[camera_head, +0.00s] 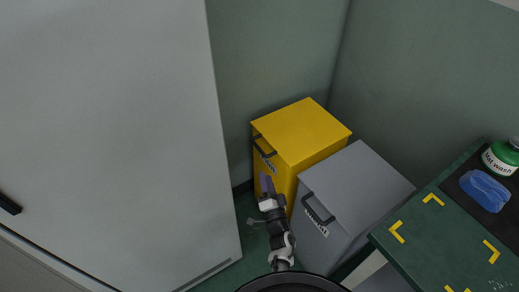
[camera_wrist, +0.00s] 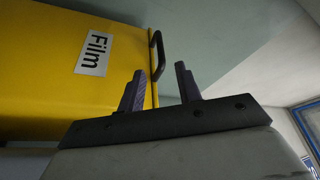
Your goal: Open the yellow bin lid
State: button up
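The yellow bin (camera_head: 278,172) stands in the corner, and its flat yellow lid (camera_head: 302,130) looks shut. A black handle (camera_head: 265,147) is on its front near the lid's edge, above a white label. The wrist view shows the yellow bin (camera_wrist: 45,55) turned on its side, with its "Film" label and the black handle (camera_wrist: 155,50). My gripper (camera_wrist: 160,69) is open and empty. In that picture the handle's near end appears between the two purple fingertips; I cannot tell the depth gap. In the head view my gripper (camera_head: 266,180) is in front of the bin, below the handle.
A grey bin (camera_head: 350,190) with its own black handle stands close on the right. A large white cabinet (camera_head: 110,140) is on the left. A green-topped table (camera_head: 450,225) with yellow corner marks, a blue item (camera_head: 485,190) and a green tub (camera_head: 503,157) is at the right.

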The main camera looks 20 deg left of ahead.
jog(key=b+x, duration=0.1)
jog(key=x, duration=1)
jog(key=shift+w+a, duration=0.1)
jog(key=shift+w, duration=0.15)
jog(key=shift+c, duration=0.2)
grip_shut()
